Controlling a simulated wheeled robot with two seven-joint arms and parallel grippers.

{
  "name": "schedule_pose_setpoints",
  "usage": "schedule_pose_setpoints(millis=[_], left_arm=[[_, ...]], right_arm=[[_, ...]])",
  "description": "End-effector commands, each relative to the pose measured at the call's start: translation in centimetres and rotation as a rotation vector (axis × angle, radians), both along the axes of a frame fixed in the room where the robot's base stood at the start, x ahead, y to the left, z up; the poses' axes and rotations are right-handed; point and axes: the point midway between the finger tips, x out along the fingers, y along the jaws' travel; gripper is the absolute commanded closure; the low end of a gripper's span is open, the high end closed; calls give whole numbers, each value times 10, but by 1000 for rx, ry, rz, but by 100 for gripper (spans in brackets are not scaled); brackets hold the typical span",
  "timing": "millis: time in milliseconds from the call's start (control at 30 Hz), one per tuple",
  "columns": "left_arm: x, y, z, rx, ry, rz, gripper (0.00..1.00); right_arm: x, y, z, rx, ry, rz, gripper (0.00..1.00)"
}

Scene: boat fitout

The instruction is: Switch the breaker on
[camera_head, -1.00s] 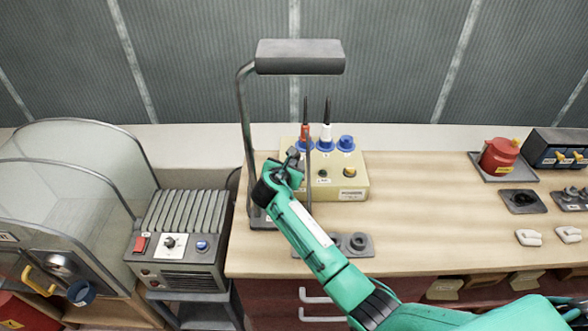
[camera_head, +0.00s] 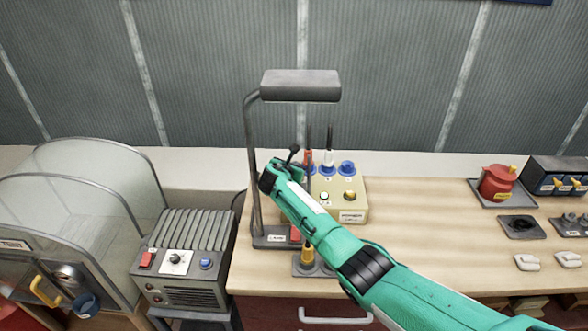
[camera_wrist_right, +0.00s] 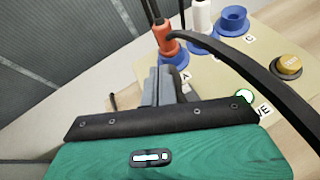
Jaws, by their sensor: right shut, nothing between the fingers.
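My right gripper (camera_head: 292,154) is shut and empty at the left side of the cream box, near the orange plug. In the right wrist view its grey fingers (camera_wrist_right: 165,88) point toward the socket marked A. The cream box (camera_head: 355,208) carries blue sockets, a green-lit lamp (camera_wrist_right: 244,97) and a yellow-brown knob (camera_wrist_right: 287,66). An orange plug (camera_wrist_right: 166,40) stands in socket A and a white plug (camera_head: 328,158) in the middle socket; the blue socket marked C (camera_wrist_right: 232,18) is empty. I cannot tell which switch is the breaker. My left gripper is not in view.
A desk lamp (camera_head: 300,86) arches over the box, its post close left of my gripper. A grey unit with a red switch (camera_head: 147,260) stands left. At right are a red pot (camera_head: 496,182) and a dark box with yellow levers (camera_head: 560,183).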

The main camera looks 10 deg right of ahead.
Motion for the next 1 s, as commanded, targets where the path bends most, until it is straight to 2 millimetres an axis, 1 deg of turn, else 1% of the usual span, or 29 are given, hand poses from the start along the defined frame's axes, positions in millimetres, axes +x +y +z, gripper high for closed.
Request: schedule_pose_setpoints(millis=[33, 333, 833, 1000], left_arm=[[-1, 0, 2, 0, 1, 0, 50], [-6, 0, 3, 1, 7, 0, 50], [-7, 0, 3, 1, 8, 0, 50], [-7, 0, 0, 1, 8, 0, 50]], right_arm=[[3, 0, 2, 7, 17, -1, 100], [8, -2, -1, 24, 80, 0, 100], [8, -3, -3, 24, 83, 1, 100], [3, -2, -4, 12, 49, 0, 100]])
